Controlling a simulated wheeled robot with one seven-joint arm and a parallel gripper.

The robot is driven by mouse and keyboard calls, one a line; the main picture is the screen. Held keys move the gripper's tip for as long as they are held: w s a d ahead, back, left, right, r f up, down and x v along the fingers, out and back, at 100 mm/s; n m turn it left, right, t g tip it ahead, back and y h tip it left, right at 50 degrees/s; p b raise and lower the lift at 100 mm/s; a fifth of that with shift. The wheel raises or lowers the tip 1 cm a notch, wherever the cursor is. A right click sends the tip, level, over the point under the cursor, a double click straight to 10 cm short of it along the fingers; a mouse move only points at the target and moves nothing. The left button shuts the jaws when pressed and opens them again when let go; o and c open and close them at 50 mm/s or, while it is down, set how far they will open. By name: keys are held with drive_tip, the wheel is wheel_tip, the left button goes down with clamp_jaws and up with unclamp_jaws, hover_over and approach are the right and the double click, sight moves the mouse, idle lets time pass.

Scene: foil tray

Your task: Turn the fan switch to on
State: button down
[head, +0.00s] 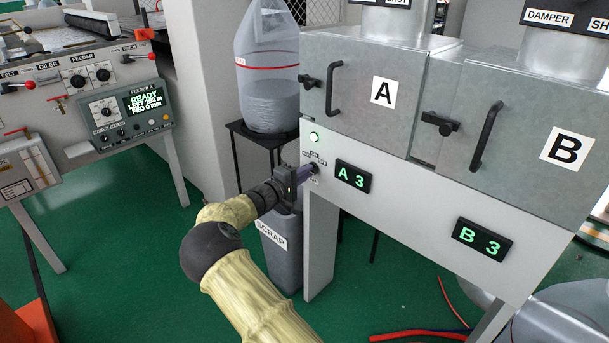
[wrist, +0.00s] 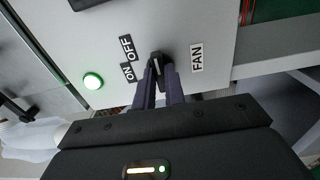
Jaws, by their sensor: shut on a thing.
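The fan switch (wrist: 158,62) is a small dark knob on the white panel below box A. In the wrist view the ON label (wrist: 128,72) and OFF label (wrist: 127,47) are on its left and the FAN label (wrist: 197,58) is on its right. My gripper (wrist: 160,78) is shut on the knob, one finger on each side. In the head view my gripper (head: 303,178) reaches the panel's left end, and its fingers partly hide the knob. Which label the knob points to I cannot tell.
A lit green lamp (head: 314,137) is above the switch. The A 3 display (head: 353,176) is just right of it. A grey scrap bin (head: 282,262) stands below my gripper, and a clear bag (head: 268,85) sits on a stand behind. Open green floor is at left.

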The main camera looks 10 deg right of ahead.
drive_tip(key=c, duration=1.5)
unclamp_jaws()
drive_tip(key=shift+o, duration=0.2)
drive_tip(key=p+v, duration=0.1)
drive_tip(key=v, duration=1.6)
drive_tip(key=shift+s+a+p, duration=0.15)
drive_tip(key=shift+a+p, duration=0.05)
drive_tip(key=shift+p, duration=0.2)
